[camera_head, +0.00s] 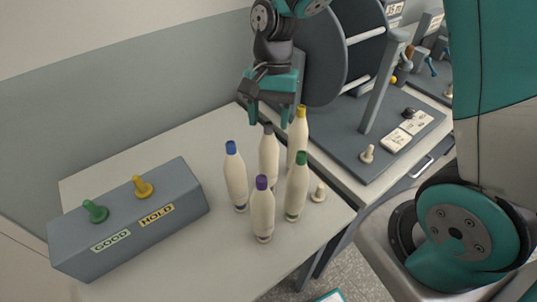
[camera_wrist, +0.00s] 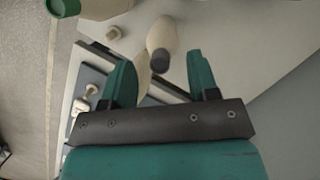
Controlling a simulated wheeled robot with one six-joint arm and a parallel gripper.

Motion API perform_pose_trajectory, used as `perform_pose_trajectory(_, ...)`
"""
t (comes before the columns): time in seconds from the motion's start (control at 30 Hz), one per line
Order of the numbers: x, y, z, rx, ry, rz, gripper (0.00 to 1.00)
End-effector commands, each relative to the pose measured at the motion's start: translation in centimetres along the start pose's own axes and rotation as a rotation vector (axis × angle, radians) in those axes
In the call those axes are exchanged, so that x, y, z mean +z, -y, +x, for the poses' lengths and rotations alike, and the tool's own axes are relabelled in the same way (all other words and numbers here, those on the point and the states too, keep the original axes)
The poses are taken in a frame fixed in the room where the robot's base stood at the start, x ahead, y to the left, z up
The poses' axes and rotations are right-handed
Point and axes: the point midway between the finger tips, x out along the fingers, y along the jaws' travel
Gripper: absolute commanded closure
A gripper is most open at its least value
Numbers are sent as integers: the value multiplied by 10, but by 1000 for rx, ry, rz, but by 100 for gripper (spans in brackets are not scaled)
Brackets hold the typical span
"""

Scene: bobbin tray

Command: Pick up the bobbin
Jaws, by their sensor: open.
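Several cream bobbins stand upright in a group on the pale table, each with a coloured top: blue (camera_head: 236,178), grey (camera_head: 268,160), yellow (camera_head: 300,130), green (camera_head: 297,190) and purple (camera_head: 262,212). My gripper (camera_head: 269,117) is open and empty, pointing down just above the grey-topped bobbin. In the wrist view my gripper (camera_wrist: 160,58) has its two teal fingers spread, and the grey-topped bobbin (camera_wrist: 165,38) shows between them. Another cream bobbin is partly hidden by the left finger there; its top cannot be seen. A green top (camera_wrist: 64,6) shows at the upper left.
A grey box (camera_head: 130,225) with a green knob and a yellow knob, labelled GOOD and HOLD, stands at the left. A small cream peg (camera_head: 318,193) stands right of the bobbins. A grey machine base (camera_head: 350,145) borders the table at the right. The table's back left is clear.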

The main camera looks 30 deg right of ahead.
Motion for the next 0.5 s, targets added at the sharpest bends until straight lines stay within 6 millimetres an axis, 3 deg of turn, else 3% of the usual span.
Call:
perform_pose_trajectory(0.2,0,0,24,2,1,0,45)
perform_pose_trajectory(0.43,0,0,26,0,0,0,45)
perform_pose_trajectory(0.5,0,0,26,0,0,0,62)
